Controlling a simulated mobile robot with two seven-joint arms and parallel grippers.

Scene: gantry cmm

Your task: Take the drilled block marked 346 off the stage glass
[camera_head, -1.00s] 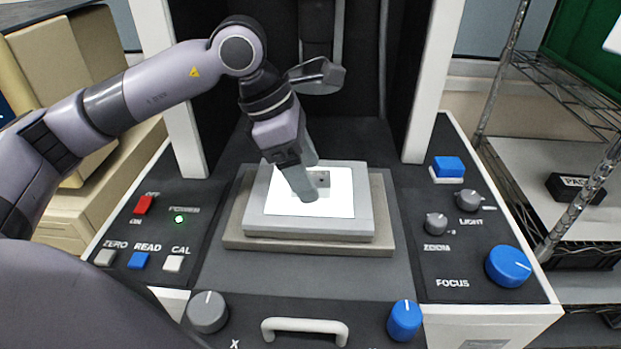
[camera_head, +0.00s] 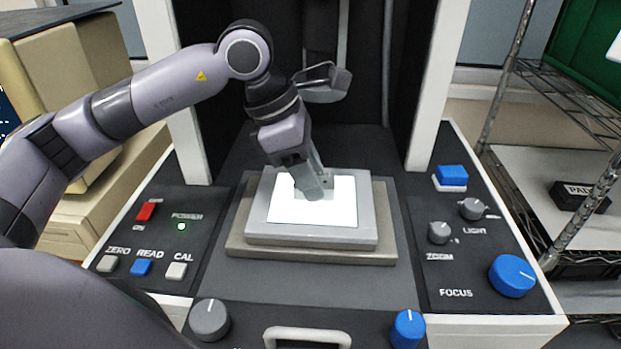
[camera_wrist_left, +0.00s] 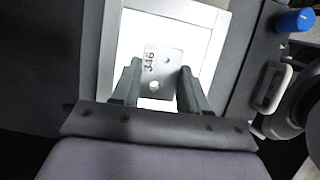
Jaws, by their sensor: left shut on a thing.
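The drilled block marked 346 (camera_wrist_left: 163,66) is a pale grey plate with a few holes, and its number shows in the left wrist view. My left gripper (camera_wrist_left: 160,72) is shut on it, one finger on each side. In the head view the left gripper (camera_head: 314,188) is over the lit stage glass (camera_head: 300,213) and hides most of the block. I cannot tell how far the block is above the glass. The glass also shows bright in the wrist view (camera_wrist_left: 128,45). My right gripper is not in view.
The grey stage frame (camera_head: 310,238) sits between two white columns (camera_head: 432,90). A camera-like head (camera_head: 322,82) hangs behind the gripper. Buttons and knobs, such as the blue focus knob (camera_head: 511,275), flank the stage. A wire shelf (camera_head: 570,100) stands at right.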

